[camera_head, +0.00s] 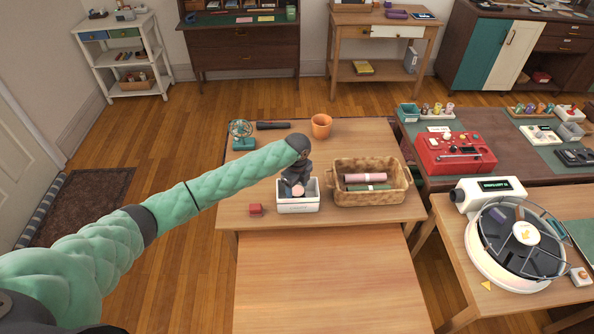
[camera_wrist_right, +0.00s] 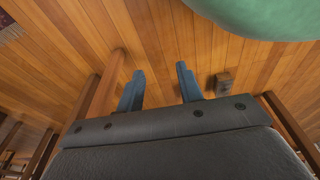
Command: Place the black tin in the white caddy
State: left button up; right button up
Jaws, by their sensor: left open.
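The white caddy (camera_head: 298,205) stands near the front of the wooden table, left of a wicker basket. My left gripper (camera_head: 294,188) is open and points down at the caddy's mouth, covering much of its inside. A small pink item shows at the caddy's front, by the fingers. Dark shapes by the fingers may be the black tin or parts of my gripper; I cannot tell which. I cannot pick out the black tin for certain elsewhere. In the right wrist view my right gripper (camera_wrist_right: 160,88) has its fingers apart with nothing between them, above the wooden floor.
The wicker basket (camera_head: 371,196) holds pink and green rolls. An orange cup (camera_head: 321,126), a dark elongated item (camera_head: 272,125) and a teal fan (camera_head: 242,135) stand farther back. The lower front surface (camera_head: 325,285) is clear.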

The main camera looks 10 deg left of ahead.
aim_at(297, 190)
pick_arm(q)
notch_tip(297, 190, up, 5)
jog(key=p, duration=0.3)
notch_tip(297, 190, up, 6)
jog(key=p, duration=0.5)
pick_arm(e)
jog(key=s+d+f, duration=0.1)
jog(key=s+d, duration=0.1)
jog(key=s, duration=0.6)
jog(key=s+d+f+g, duration=0.1)
jog(key=s+d, duration=0.1)
jog(key=s, duration=0.7)
